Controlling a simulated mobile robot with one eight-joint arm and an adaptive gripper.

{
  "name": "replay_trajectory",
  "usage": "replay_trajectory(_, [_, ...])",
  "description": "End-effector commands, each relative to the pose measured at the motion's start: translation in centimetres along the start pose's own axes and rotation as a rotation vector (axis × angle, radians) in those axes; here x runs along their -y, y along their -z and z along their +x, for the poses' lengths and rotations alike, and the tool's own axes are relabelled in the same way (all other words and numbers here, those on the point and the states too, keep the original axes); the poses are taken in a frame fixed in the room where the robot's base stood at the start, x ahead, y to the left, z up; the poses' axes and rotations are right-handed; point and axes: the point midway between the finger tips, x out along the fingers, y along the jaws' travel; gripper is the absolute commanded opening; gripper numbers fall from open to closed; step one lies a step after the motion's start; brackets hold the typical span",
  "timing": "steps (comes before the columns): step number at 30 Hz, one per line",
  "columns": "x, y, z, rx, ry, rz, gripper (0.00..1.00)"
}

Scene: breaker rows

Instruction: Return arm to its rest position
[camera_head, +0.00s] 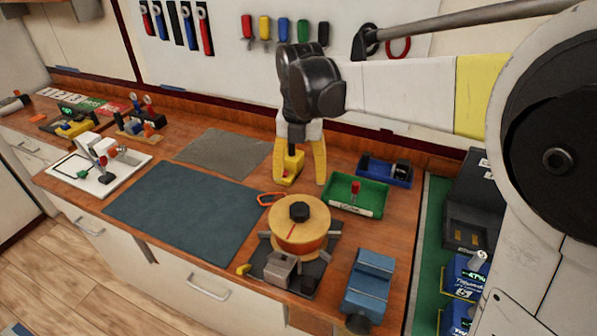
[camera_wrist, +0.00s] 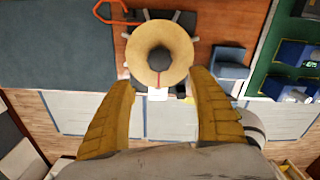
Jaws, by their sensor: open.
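My gripper (camera_head: 302,178) has two yellow fingers and hangs from my arm over the back of the wooden counter (camera_head: 347,231), pointing down. Its fingers are spread apart with nothing held between them. In the wrist view my gripper (camera_wrist: 162,80) is also open, with a round wooden disc (camera_wrist: 136,62) showing beyond the fingertips. In the head view this disc (camera_head: 284,222) has a dark knob in its centre and a red line, and sits in a grey clamp fixture in front of my gripper. The two are apart.
A blue vise (camera_head: 369,279) stands at the front. A dark mat (camera_head: 184,213) gives flat room at left. Tools hang behind.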

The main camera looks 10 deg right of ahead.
Motion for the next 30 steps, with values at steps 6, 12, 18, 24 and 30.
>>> replay_trajectory(6, [0.3,0.2,-0.1,0.007,-0.004,0.033,0.69])
replay_trajectory(12, [3.3,2.4,-1.1,0.078,-0.066,0.461,0.69])
replay_trajectory(18, [7.9,6.3,-1.3,0.148,-0.239,1.187,0.69])
replay_trajectory(24, [11.8,10.2,0.3,0.118,-0.487,1.900,0.69])
replay_trajectory(30, [14.5,13.1,2.6,-0.015,-0.736,2.452,0.69])
